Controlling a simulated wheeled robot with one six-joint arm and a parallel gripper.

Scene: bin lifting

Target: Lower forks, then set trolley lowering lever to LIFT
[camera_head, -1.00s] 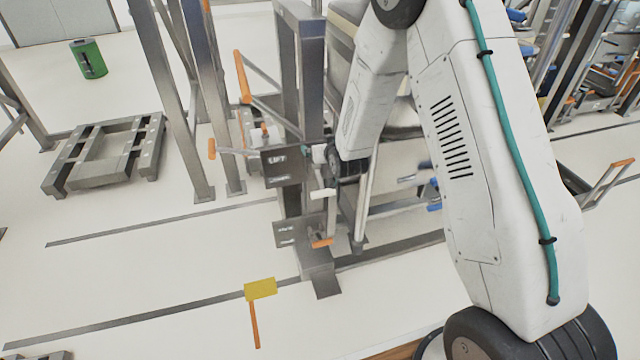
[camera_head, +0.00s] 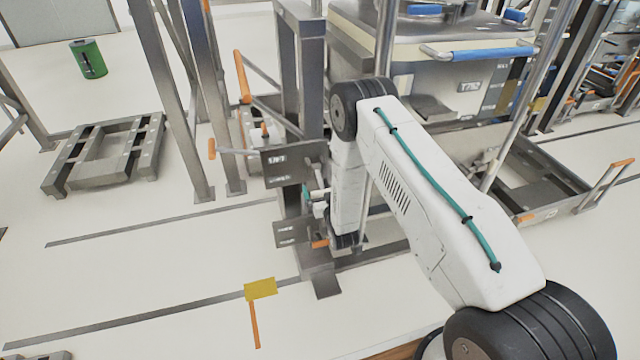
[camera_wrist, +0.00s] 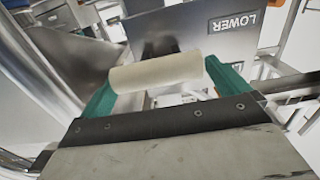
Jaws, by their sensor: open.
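A dark label plate (camera_head: 283,165) on the grey post reads LIFT, with a second line below too small to read. In the wrist view a grey plate (camera_wrist: 190,35) shows the word LOWER. A cream cylindrical handle (camera_wrist: 157,72) crosses in front of this plate. My gripper (camera_wrist: 160,85) is open, with its teal fingers towards either end of the handle. I cannot tell whether they touch it. In the head view my gripper (camera_head: 312,197) is beside the post, just below the LIFT plate, and partly hidden. A second dark plate (camera_head: 291,231) is lower on the post.
An orange-ended lever (camera_head: 321,243) sits at the lower plate, close to my arm. An orange-tipped bar (camera_head: 212,149) sticks out left. A large bin (camera_head: 440,75) stands behind my arm. A grey pallet frame (camera_head: 105,150) and a green drum (camera_head: 88,59) are left.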

